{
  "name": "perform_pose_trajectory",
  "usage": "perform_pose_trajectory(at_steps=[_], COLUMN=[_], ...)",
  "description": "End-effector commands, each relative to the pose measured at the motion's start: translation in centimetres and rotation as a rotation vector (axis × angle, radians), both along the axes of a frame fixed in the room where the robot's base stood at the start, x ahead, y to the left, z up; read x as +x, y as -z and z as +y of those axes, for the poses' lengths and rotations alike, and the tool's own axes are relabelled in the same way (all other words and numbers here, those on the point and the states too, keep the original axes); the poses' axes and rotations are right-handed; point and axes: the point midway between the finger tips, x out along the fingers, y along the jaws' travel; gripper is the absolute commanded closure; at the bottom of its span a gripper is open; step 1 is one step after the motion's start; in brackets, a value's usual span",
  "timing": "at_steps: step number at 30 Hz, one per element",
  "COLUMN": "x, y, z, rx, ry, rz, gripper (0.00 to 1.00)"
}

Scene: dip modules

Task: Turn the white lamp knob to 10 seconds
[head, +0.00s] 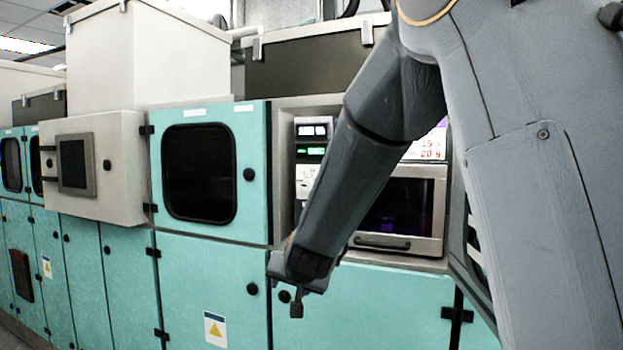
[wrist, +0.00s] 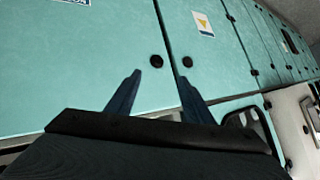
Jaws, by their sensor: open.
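The control panel (head: 306,174) is a narrow pale strip beside the oven-like window, with a small display (head: 313,130) and a green-lit readout (head: 311,151). My forearm covers part of this panel. I cannot make out the white lamp knob; it is hidden or too small to tell. My gripper (head: 296,304) hangs below the panel, in front of the teal lower doors and apart from the panel. In the wrist view my gripper (wrist: 160,78) has two blue-grey fingers spread apart with nothing between them.
The windowed chamber door (head: 418,222) has a dark handle (head: 381,242). Teal lower doors (head: 215,285) with round black knobs and a warning label (head: 215,329) stand behind my gripper. A screen box (head: 122,165) juts out at left. A lit notice (head: 428,147) is partly behind my arm.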

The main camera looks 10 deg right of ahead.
Motion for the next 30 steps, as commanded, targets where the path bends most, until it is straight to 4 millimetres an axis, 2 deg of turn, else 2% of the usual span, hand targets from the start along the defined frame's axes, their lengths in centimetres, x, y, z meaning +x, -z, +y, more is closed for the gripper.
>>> perform_pose_trajectory(at_steps=[1,3,6,9,12,15,20,30], x=[3.1,6.9,10.2,11.6,11.8,11.6,11.8,15.7], y=[-3.4,-8.0,-13.6,-17.7,-20.3,-21.7,-22.4,-22.4], z=[0.5,0.3,-0.6,-1.6,-2.4,-3.0,-3.7,-6.7], rx=[0.024,0.057,0.093,0.115,0.125,0.128,0.128,0.126], ry=[0.065,0.178,0.345,0.501,0.624,0.705,0.757,0.757], rz=[-0.106,-0.258,-0.444,-0.583,-0.675,-0.729,-0.757,-0.758], gripper=[0.53,0.53,0.53,0.53,0.53,0.53,0.53,0.53])
